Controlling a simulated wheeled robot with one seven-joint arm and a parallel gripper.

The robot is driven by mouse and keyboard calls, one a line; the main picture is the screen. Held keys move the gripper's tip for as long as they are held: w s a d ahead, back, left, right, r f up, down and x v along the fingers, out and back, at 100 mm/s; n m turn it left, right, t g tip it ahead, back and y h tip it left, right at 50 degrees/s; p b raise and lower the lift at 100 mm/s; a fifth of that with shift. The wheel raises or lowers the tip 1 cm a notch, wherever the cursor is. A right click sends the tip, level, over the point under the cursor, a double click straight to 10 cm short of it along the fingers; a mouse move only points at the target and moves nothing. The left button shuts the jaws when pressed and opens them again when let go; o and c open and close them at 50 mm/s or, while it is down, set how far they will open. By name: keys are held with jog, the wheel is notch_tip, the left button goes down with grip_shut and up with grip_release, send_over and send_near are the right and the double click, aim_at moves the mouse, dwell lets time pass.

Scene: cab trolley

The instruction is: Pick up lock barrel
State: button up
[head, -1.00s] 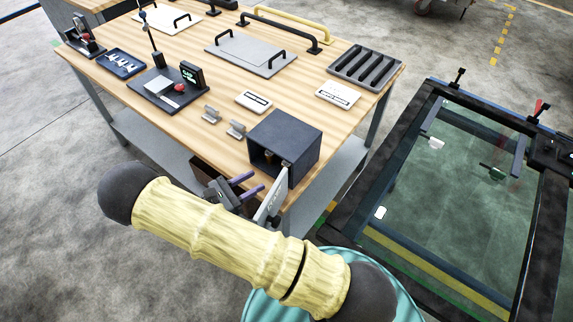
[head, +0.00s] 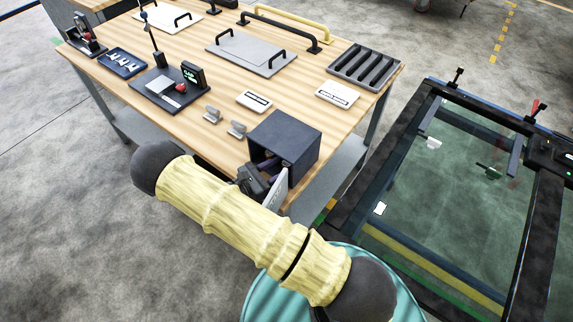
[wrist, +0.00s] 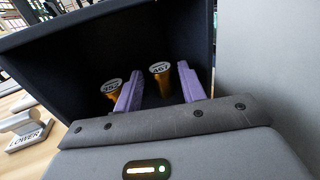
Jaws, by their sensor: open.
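Two brass lock barrels with round white numbered tags stand inside a dark open-fronted box (head: 297,137). In the wrist view, one barrel (wrist: 161,80), tagged what looks like 467, shows between my gripper's fingers, nearer the right one. The other barrel (wrist: 110,89) is just left of the left finger and partly hidden by it. My gripper (wrist: 159,88) is open, with its purple fingers reaching into the box (wrist: 60,60). No contact with a barrel is visible. In the head view, my gripper (head: 265,167) is at the box opening, and the barrels are hidden.
The box's door (head: 276,190) stands open close beside my gripper, on the right in the wrist view (wrist: 265,60). Small grey holders (head: 237,130) and white label plates (head: 254,100) lie on the wooden bench (head: 190,122). A glass-panelled frame (head: 440,165) stands right of the bench.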

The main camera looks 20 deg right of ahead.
aim_at(283, 165)
jog(key=x, duration=0.2)
jog(key=shift+w+d, duration=0.15)
jog(key=shift+d, duration=0.15)
jog(key=shift+c, duration=0.2)
jog(key=c, duration=0.8)
jog(key=shift+r, duration=0.1)
jog(key=shift+a+r, duration=0.1)
jog(key=shift+r, duration=0.4)
notch_tip(283, 165, up, 2)
jog(key=shift+r, duration=0.1)
jog(key=shift+b+v, duration=1.9)
jog(key=shift+v, duration=7.05)
